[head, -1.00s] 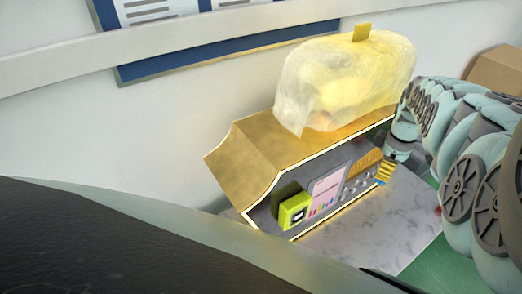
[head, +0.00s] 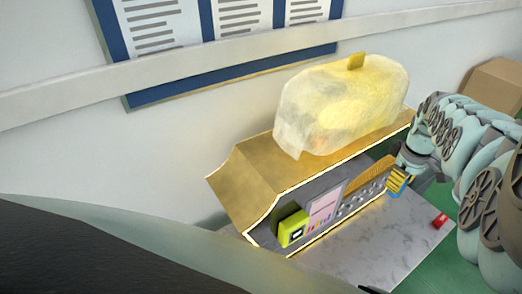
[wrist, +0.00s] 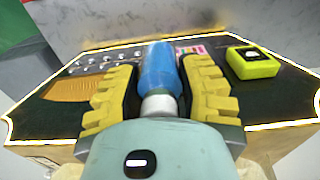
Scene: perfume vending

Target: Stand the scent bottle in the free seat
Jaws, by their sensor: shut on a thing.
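My gripper (wrist: 160,98) is shut on the blue scent bottle (wrist: 158,68), which stands between its ridged yellow fingers in the wrist view. In the head view my gripper (head: 397,184) is at the right end of the vending machine (head: 245,180), in front of its dark panel, with a sliver of blue between the fingers. The panel bears rows of small grey round fittings (head: 362,196), also in the wrist view (wrist: 95,63). I cannot tell which seat is free. The bottle's lower part is hidden by the gripper.
A yellow-green box (head: 293,228) and a pink card with coloured bars (head: 324,206) are on the panel. A translucent yellow bag (head: 340,105) lies on top of the machine. A cardboard box (head: 494,84) stands behind.

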